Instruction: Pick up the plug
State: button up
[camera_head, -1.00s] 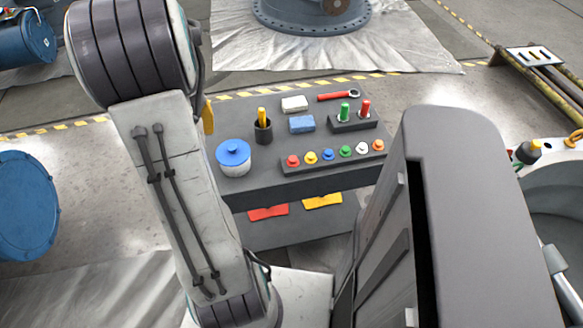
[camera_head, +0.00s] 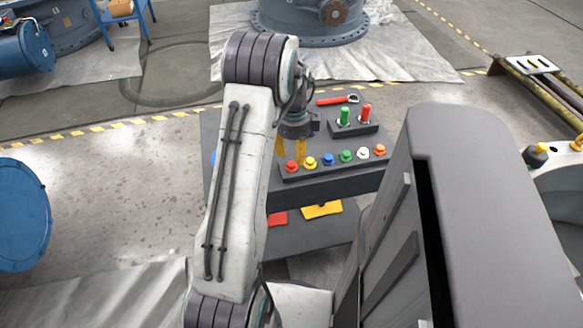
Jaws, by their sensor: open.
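Several coloured knob-like plugs sit in a row on a dark strip (camera_head: 335,168) on the cart top: red (camera_head: 291,167), yellow (camera_head: 310,163), blue (camera_head: 328,159), green (camera_head: 346,156), white (camera_head: 363,153) and orange (camera_head: 379,150). A taller green piece (camera_head: 345,116) and a taller red piece (camera_head: 366,113) stand upright in a dark block behind them. I cannot tell which one the task means. My gripper (camera_head: 289,155) points down with its yellow fingers apart, over or just behind the strip's left end. Its height above the cart is unclear, and I see nothing between the fingers.

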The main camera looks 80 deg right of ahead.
aim_at(291, 164)
jog(key=shift+w+f+b, duration=0.15)
jog(key=shift+f, duration=1.1)
jog(key=shift+w+f+b, duration=0.1)
jog(key=shift+f+b, duration=0.05)
jog(key=shift+f, duration=1.05)
jog(key=shift+a, duration=0.1)
jog(key=shift+c, duration=0.3)
jog(key=c, duration=0.5)
jog(key=shift+c, duration=0.2)
